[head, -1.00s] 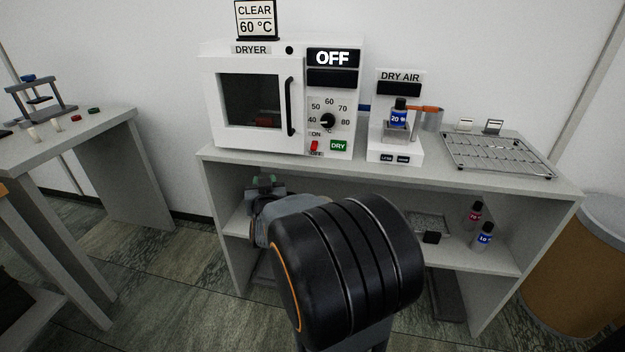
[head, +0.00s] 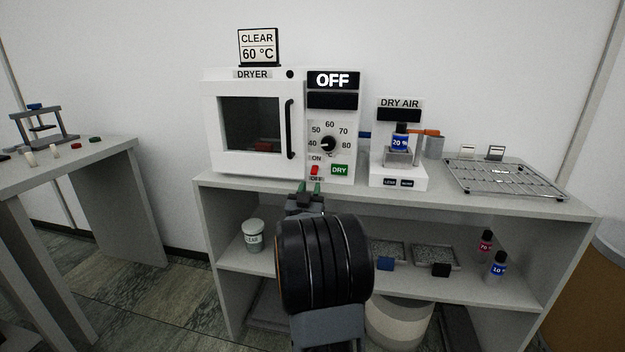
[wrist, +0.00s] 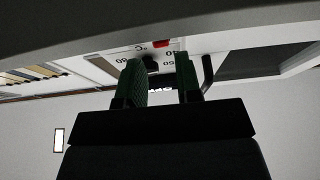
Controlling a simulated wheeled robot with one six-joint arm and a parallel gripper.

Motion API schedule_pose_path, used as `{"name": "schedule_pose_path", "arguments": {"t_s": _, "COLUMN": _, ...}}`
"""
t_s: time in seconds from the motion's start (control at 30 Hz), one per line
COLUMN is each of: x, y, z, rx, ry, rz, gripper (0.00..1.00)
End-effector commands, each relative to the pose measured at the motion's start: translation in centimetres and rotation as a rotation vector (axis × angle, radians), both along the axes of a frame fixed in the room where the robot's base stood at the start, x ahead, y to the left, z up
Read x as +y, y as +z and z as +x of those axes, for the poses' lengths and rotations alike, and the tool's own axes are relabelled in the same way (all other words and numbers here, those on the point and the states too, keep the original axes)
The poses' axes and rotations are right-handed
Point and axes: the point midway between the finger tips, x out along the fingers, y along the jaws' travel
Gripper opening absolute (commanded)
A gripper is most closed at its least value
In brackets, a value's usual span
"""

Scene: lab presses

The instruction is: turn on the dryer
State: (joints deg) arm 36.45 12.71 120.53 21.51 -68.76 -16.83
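The white dryer (head: 213,130) stands on the bench top at the middle left in the head view, its door shut and its display (head: 333,80) reading OFF. A red rocker switch (head: 314,170) marked ON and OFF sits low on its panel, left of a green DRY button (head: 339,170) and below the temperature dial (head: 328,144). The red switch also shows in the wrist view (wrist: 161,44). My gripper (head: 309,188) is just below and in front of the switch, near the bench's front edge. Its green fingertips stand apart with nothing between them in the wrist view (wrist: 165,85).
A dry air unit (head: 399,178) with a blue-labelled bottle stands right of the dryer, and a wire rack (head: 508,180) lies farther right. The lower shelf (head: 460,284) holds a CLEAR jar (head: 253,236), trays and bottles. A side table (head: 75,160) stands at left.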

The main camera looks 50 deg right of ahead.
Motion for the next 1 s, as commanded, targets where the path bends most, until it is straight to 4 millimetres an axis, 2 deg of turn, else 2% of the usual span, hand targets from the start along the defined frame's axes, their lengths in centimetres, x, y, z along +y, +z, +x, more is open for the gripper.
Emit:
{"name": "schedule_pose_path", "arguments": {"t_s": 0.1, "x": -1.5, "y": 0.7, "z": 0.9, "rx": -0.001, "ry": -0.001, "rz": -0.001, "gripper": 0.32}}
{"name": "schedule_pose_path", "arguments": {"t_s": 0.3, "x": -3.1, "y": 1.4, "z": 1.9, "rx": 0.001, "ry": 0.000, "rz": 0.001, "gripper": 0.32}}
{"name": "schedule_pose_path", "arguments": {"t_s": 0.77, "x": -3.7, "y": 1.8, "z": 2.4, "rx": 0.000, "ry": 0.001, "rz": 0.001, "gripper": 0.32}}
{"name": "schedule_pose_path", "arguments": {"t_s": 1.0, "x": -3.7, "y": 1.8, "z": 2.3, "rx": 0.000, "ry": 0.001, "rz": 0.001, "gripper": 0.10}}
